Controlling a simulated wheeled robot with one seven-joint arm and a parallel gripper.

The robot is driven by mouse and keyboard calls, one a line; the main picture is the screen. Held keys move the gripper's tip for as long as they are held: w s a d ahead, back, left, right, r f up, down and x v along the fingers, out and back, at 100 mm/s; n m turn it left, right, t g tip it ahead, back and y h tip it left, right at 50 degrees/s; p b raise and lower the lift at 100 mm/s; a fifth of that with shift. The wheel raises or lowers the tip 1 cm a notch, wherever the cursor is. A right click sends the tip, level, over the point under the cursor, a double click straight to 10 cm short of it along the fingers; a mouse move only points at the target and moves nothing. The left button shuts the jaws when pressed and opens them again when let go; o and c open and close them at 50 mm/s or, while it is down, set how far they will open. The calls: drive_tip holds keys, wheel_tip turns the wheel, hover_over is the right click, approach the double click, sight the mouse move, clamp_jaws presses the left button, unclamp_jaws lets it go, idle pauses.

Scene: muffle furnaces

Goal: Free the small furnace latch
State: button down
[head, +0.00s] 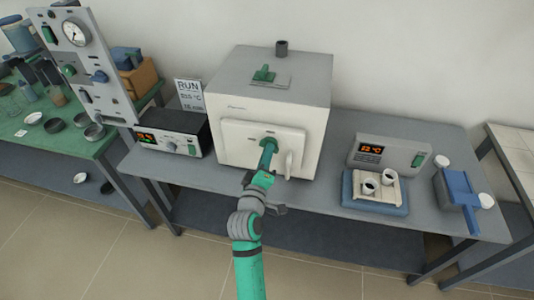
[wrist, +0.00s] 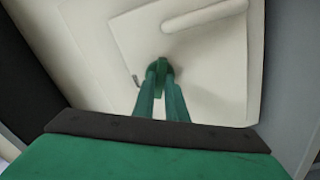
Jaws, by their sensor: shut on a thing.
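The small furnace (head: 262,112) is a white box with a grey top on the grey bench. Its door (head: 235,137) faces me and looks closed, with a pale upright handle (head: 290,163) at the right of the door. The green latch (head: 269,140) is on the door front. In the wrist view the latch (wrist: 162,67) shows between and beyond my fingertips. My gripper (wrist: 163,88) is shut on the latch, its two green fingers reaching to the door. The fingers hide part of the latch, so its exact turn is hard to tell. The handle (wrist: 203,15) also shows in the wrist view.
A controller box (head: 170,138) and a RUN sign (head: 190,95) stand left of the furnace. At right are a display unit (head: 390,152), a blue tray (head: 375,207) with crucibles, and a blue tool (head: 457,190). A green-topped table (head: 60,142) is at far left.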

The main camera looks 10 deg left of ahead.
drive_tip(key=m, duration=1.2)
drive_tip(key=shift+m, duration=0.3)
idle(0.4)
drive_tip(key=c, duration=1.8)
unclamp_jaws()
drive_tip(key=s, duration=1.1)
